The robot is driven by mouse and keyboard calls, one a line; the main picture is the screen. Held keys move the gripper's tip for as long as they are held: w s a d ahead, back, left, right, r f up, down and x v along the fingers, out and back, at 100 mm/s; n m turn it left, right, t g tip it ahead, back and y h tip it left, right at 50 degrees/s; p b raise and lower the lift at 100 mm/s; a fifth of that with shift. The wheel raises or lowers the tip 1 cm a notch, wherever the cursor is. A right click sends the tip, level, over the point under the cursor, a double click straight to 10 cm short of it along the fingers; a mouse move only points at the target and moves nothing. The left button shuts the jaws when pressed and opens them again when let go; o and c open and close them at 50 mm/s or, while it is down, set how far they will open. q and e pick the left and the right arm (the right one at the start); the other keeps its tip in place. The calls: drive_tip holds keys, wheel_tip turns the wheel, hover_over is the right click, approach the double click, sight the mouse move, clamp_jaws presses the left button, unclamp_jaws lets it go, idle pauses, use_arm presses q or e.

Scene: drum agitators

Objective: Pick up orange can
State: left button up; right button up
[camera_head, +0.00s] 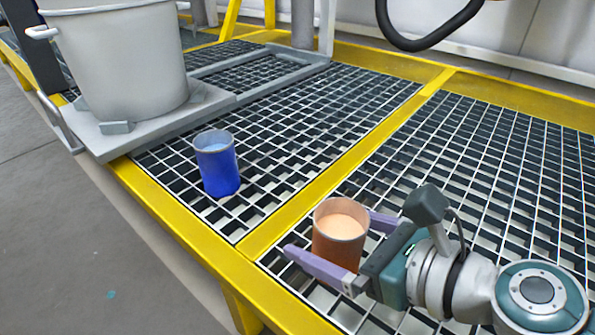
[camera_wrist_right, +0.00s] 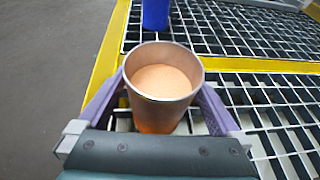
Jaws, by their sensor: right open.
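The orange can (camera_head: 338,238) stands upright on the metal grating near the yellow front edge. It has an open top with a pale orange inside. My right gripper (camera_head: 330,236) is open, with its two purple fingers on either side of the can. In the right wrist view the can (camera_wrist_right: 161,92) sits between the fingers of the gripper (camera_wrist_right: 160,105). I cannot tell whether either finger touches it. The can's lower part is partly hidden by the near finger in the head view. My left gripper is not in view.
A blue can (camera_head: 218,165) stands on the grating, left of and behind the orange can. A large grey drum (camera_head: 125,60) stands on a grey platform (camera_head: 170,118) at the back left. A yellow frame bar (camera_head: 340,165) crosses the grating. A black hose (camera_head: 430,38) hangs at the top.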

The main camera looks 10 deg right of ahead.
drive_tip(key=shift+x, duration=0.8)
drive_tip(key=shift+c, duration=1.4)
drive_tip(key=c, duration=1.2)
drive_tip(key=shift+r, duration=0.1)
drive_tip(key=shift+c, duration=0.3)
drive_tip(key=shift+r, duration=0.1)
